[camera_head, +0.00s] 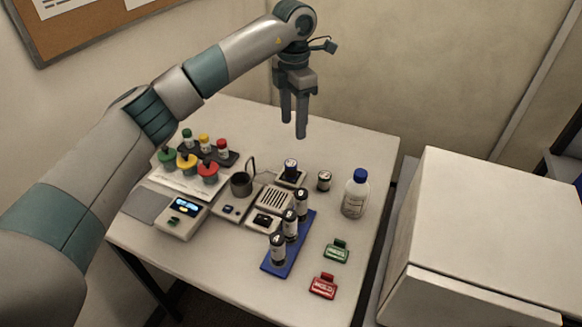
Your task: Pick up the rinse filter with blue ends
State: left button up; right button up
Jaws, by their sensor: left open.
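No cylinder here clearly shows blue ends, so I cannot tell which one is the rinse filter. Three small dark-and-white cylinders stand in a row on a blue strip: front (278,250), middle (289,224) and back (301,204). Another similar cylinder (291,172) stands on a small grey device. One more (323,181) stands alone on the table. My left gripper (294,122) is open and empty, pointing down above the table's far part, well clear of all the cylinders. My right gripper is not in view.
A white bottle with a blue cap (355,196) stands at the table's right. A green tag (337,251) and a red tag (323,286) lie in front. A scale (180,216) and several coloured-cap containers fill the left. A white cabinet (490,230) stands right.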

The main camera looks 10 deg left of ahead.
pick_arm(q)
jog(key=p, duration=0.4)
send_over(291, 163)
jog(key=f, duration=0.8)
jog(key=shift+w+d+f, duration=0.2)
jog(key=shift+w, duration=0.15)
jog(key=shift+f, duration=0.6)
jog(key=shift+s+f, duration=0.1)
jog(key=shift+f, duration=0.1)
jog(key=shift+s+a+f+p, duration=0.1)
jog(key=shift+s+f+p, duration=0.1)
jog(key=shift+f+p, duration=0.65)
notch_tip(291, 163, down, 3)
jog(key=shift+s+r+p, duration=0.1)
jog(key=shift+p, duration=0.85)
jog(key=shift+c, duration=0.3)
